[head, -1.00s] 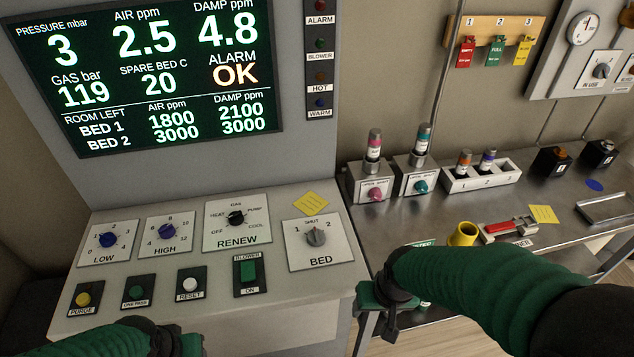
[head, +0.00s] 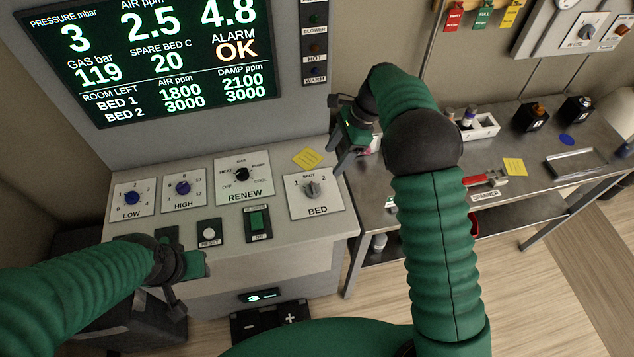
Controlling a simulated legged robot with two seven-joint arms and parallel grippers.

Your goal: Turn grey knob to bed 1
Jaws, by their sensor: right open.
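The grey knob (head: 312,190) sits on the white BED panel (head: 320,209) at the right of the sloped console. The panel is marked 1 at left, SHUT at top and 2 at right. The knob's pointer appears to be up, toward SHUT. My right gripper (head: 344,158) is open and empty, above and right of the knob, near the console's right edge and apart from the knob. My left gripper (head: 190,280) hangs over the front of the console at lower left, partly covering the lower buttons. Whether its jaws are open is unclear.
The RENEW dial (head: 242,174) and a green BLOWER switch (head: 257,220) are left of the BED panel. A yellow note (head: 306,158) lies above it. The steel bench (head: 520,150) at right holds a white rack (head: 480,125) and a red-handled tool (head: 488,180).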

